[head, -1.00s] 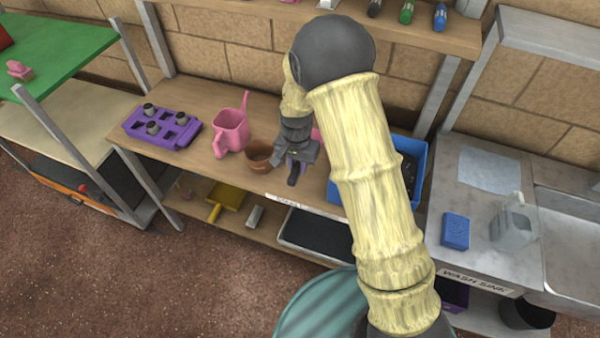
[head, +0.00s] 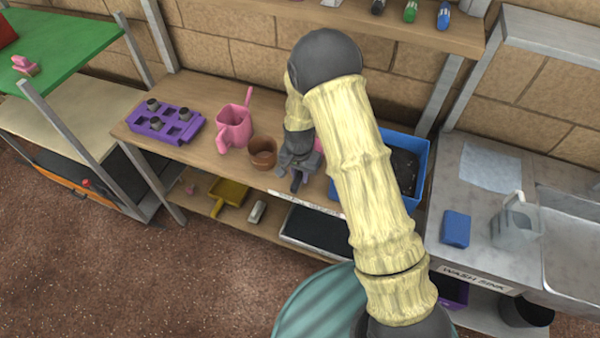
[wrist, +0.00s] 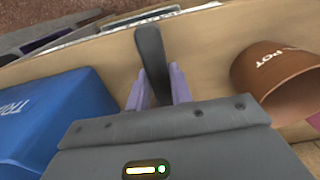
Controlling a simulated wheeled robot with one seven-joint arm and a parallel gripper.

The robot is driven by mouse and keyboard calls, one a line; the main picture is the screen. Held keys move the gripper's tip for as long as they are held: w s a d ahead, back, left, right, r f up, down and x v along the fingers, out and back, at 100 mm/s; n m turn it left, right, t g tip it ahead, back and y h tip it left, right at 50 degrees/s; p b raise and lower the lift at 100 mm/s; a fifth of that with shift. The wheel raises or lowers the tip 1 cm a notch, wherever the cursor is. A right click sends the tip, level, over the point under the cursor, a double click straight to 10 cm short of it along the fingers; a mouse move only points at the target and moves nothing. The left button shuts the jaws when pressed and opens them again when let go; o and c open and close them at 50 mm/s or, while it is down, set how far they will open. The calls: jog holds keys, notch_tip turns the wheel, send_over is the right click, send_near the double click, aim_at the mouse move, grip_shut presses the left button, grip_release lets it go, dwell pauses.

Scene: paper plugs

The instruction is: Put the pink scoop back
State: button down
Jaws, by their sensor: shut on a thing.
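My gripper (head: 298,180) is over the front part of the wooden shelf, just right of the brown pot (head: 263,153). In the wrist view its lilac fingers (wrist: 158,88) are shut on a dark grey handle (wrist: 150,52), which sticks out toward the shelf's front edge. Whether this handle belongs to the pink scoop cannot be told, as whatever lies under the gripper is hidden. A patch of pink (head: 318,145) shows beside my wrist, partly covered by my arm.
A pink watering can (head: 234,130) and a purple tray (head: 165,124) stand left of the pot. A blue bin (head: 424,160) of dark soil is to the right, also close in the wrist view (wrist: 62,120). A lower shelf holds a yellow dustpan (head: 230,193).

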jog(key=c, duration=1.3)
grip_release()
jog(key=shift+f, duration=0.1)
jog(key=shift+o, duration=0.2)
notch_tip(320, 180, up, 12)
jog(key=b, duration=0.1)
jog(key=shift+b, duration=0.3)
jog(key=shift+s, duration=0.1)
